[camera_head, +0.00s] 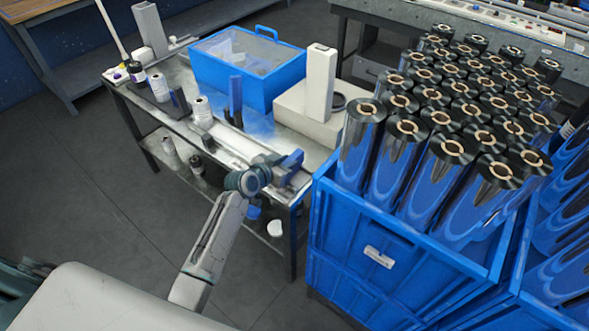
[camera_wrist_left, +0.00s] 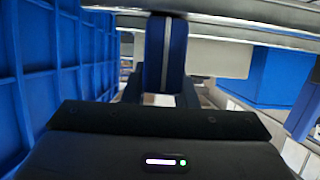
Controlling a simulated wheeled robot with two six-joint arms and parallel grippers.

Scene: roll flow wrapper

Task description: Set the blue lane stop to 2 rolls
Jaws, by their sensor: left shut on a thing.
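My left gripper (camera_head: 277,170) reaches in from the lower left to the front right end of the metal table. It is shut on a blue block, which I take to be the blue lane stop (camera_head: 292,162). In the left wrist view the blue lane stop (camera_wrist_left: 166,55) stands between the dark fingers, with a pale line down its middle. The pale lane (camera_head: 235,148) runs along the table beside it. The gripper hides part of the stop's base, and I cannot read any roll marking. My right gripper is not in view.
A blue crate (camera_head: 375,258) full of film rolls stands close to the right of the gripper. On the table (camera_head: 262,125) are a blue lidded box (camera_head: 213,72), a pale upright post (camera_head: 320,85), a blue upright piece (camera_head: 235,98) and small white rolls. Floor at left is clear.

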